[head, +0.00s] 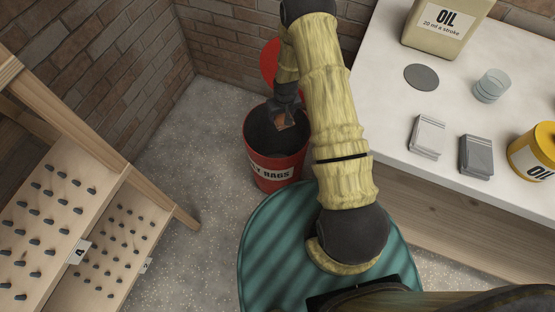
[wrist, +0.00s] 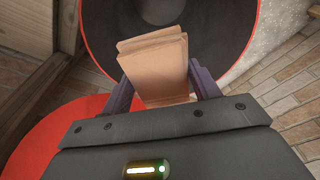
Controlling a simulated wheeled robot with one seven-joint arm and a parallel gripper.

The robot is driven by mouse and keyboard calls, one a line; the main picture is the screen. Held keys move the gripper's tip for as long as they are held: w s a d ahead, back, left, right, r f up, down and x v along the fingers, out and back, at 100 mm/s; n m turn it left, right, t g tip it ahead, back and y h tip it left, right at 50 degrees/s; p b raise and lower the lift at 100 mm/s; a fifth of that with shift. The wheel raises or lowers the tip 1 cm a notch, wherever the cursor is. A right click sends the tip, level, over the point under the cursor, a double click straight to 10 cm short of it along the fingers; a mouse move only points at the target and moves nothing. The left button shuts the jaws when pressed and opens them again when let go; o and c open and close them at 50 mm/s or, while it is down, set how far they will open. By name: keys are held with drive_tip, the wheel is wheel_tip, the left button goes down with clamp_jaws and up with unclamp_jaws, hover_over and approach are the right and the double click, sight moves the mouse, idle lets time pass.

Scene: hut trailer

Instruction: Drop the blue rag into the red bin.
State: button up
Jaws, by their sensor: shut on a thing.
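My gripper (head: 286,112) is over the open mouth of the red bin (head: 277,165), whose label ends in "RAGS". It is shut on a folded orange-tan rag (head: 284,123). In the wrist view the rag (wrist: 155,65) sits between the two fingers of my gripper (wrist: 160,84), with the bin's dark inside (wrist: 217,35) and red rim beyond it. The rag looks tan, not blue, and I see no blue rag. The bin's round red lid (head: 269,62) stands open behind it and also shows in the wrist view (wrist: 50,145).
A white-topped bench (head: 385,110) at right holds a pale folded cloth (head: 428,137), a dark grey one (head: 476,156), a grey disc (head: 421,77), a clear cup (head: 490,86) and oil cans (head: 447,25). A wooden peg rack (head: 90,205) stands at left. Brick walls close the corner.

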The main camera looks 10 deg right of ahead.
wheel_tip(320, 180, down, 6)
drive_tip(key=b, duration=0.4)
drive_tip(key=o, duration=1)
drive_tip(key=s+r, duration=0.1)
drive_tip(key=r, duration=0.4)
drive_tip(key=r+p, duration=0.1)
drive_tip(key=r, duration=0.5)
drive_tip(key=s+r+p, duration=0.1)
drive_tip(key=r, duration=0.5)
drive_tip(key=shift+s+d+r, duration=0.1)
drive_tip(key=shift+s+d, duration=0.1)
drive_tip(key=shift+s, duration=0.1)
